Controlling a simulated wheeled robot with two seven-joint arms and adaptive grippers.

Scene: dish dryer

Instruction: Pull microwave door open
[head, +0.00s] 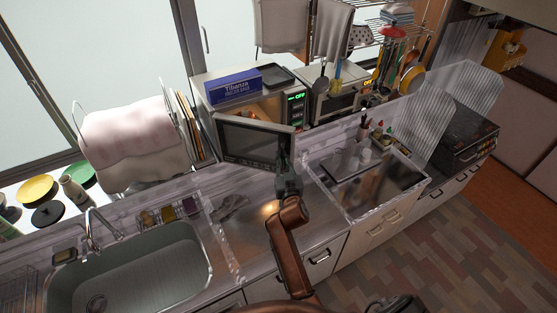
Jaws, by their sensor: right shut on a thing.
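The microwave (297,112) stands on the back counter, with a green "OFF" display at its right side. Its dark-windowed door (250,143) is swung part way out to the front, and the warm-lit inside shows above the door's top edge. My right gripper (284,158) is at the right end of the door and shut on its handle side. The fingertips and the handle are small and dark, so the exact contact is hard to see. My left gripper is not in view.
A blue box (233,85) and a dark tray (279,76) lie on top of the microwave. A dish rack with a pink cloth (128,137) stands at left, above the sink (130,270).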

